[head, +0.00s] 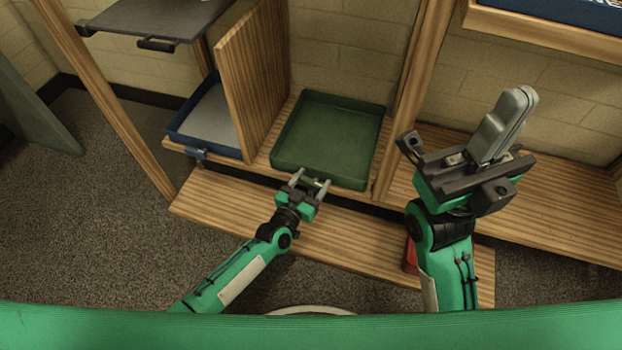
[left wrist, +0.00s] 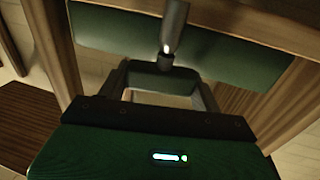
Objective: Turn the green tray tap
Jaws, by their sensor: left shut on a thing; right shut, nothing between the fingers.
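The green tray (head: 330,140) sits on the wooden shelf in the middle of the head view. Its front wall (left wrist: 240,62) spans the top of the left wrist view. The green tray tap (head: 316,183) is at the tray's front, mostly hidden by my left gripper. A grey tap stem (left wrist: 174,32) shows in the left wrist view, above a dark green piece between the fingers. My left gripper (head: 311,181) is shut on the tap, with a finger on either side. My right gripper (head: 520,98) is shut and empty, raised over the right-hand shelf.
A blue tray (head: 183,118) with its own tap (head: 197,154) stands left of a wooden divider (head: 252,75). A wooden post (head: 402,95) stands right of the green tray. A lower wooden board (head: 345,245) runs in front. A red thing (head: 410,256) is partly hidden by my right arm.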

